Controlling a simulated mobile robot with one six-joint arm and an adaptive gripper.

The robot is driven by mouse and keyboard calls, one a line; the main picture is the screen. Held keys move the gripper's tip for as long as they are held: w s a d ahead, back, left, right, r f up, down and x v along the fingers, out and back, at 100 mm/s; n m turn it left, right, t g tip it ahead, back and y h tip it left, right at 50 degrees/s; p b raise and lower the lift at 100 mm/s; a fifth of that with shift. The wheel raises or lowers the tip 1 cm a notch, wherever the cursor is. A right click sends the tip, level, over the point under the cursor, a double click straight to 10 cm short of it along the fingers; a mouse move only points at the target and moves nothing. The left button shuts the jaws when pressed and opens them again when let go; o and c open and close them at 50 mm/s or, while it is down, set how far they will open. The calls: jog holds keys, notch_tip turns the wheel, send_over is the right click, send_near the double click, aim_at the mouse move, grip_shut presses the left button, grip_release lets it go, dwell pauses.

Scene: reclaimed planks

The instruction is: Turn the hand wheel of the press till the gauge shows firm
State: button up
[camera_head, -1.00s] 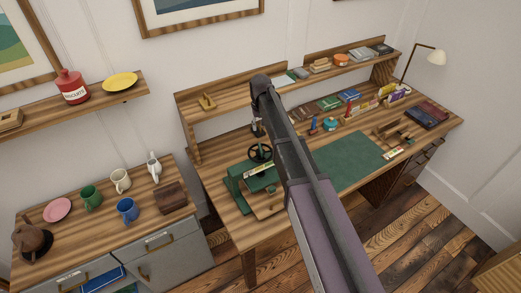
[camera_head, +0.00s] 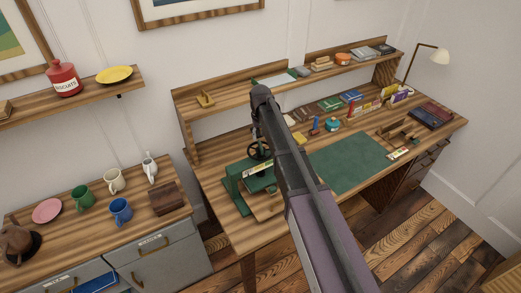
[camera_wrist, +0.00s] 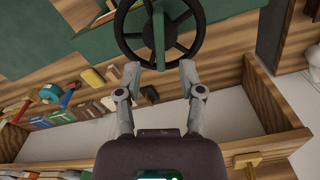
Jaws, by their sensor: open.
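The green press (camera_head: 236,188) stands at the left front of the desk. Its dark spoked hand wheel (camera_head: 258,150) sits on top, partly behind my arm. In the wrist view the wheel (camera_wrist: 125,38) is at the top centre, with a green bar across its middle. A pale strip with coloured marks on the press, perhaps the gauge (camera_head: 257,169), is too small to read. My gripper (camera_wrist: 160,68) is open and empty. Its two fingertips are spread at the near rim of the wheel; I cannot tell whether they touch it.
A green mat (camera_head: 350,162) lies on the desk right of my arm. Tools, books and small boxes line the desk's back, below a raised shelf (camera_head: 215,108). A lower cabinet with mugs (camera_head: 120,210) stands at the left. A lamp (camera_head: 440,55) stands at the right.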

aim_at(260, 145)
jog(key=shift+f+b, duration=2.35)
jog(key=shift+f, duration=0.3)
grip_shut()
